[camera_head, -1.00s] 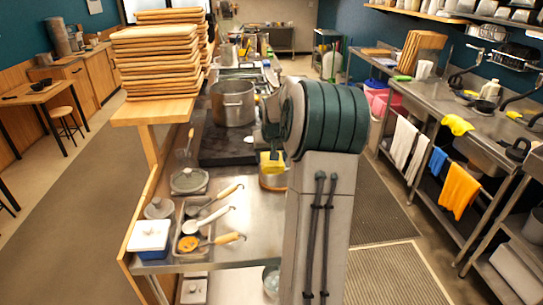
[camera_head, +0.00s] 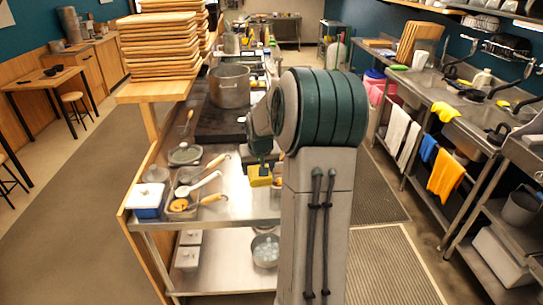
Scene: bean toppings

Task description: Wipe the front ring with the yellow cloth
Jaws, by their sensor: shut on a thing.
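My gripper (camera_head: 261,168) points down over the metal counter and is shut on a small yellow piece that looks like the yellow cloth (camera_head: 260,180). The cloth hangs just below the jaws, to the right of and nearer than the black cooktop (camera_head: 215,133). I cannot tell whether it touches the counter. A large steel pot (camera_head: 229,88) stands at the back of the cooktop. The front part of the cooktop looks bare; its ring is too dark to make out. My arm hides the counter to the right.
A lidded pan (camera_head: 184,154), a tray of ladles (camera_head: 180,212) and a white-and-blue box (camera_head: 148,197) crowd the counter's left front. Stacked trays (camera_head: 158,50) stand at the left. Another yellow cloth (camera_head: 446,110) lies by the sink.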

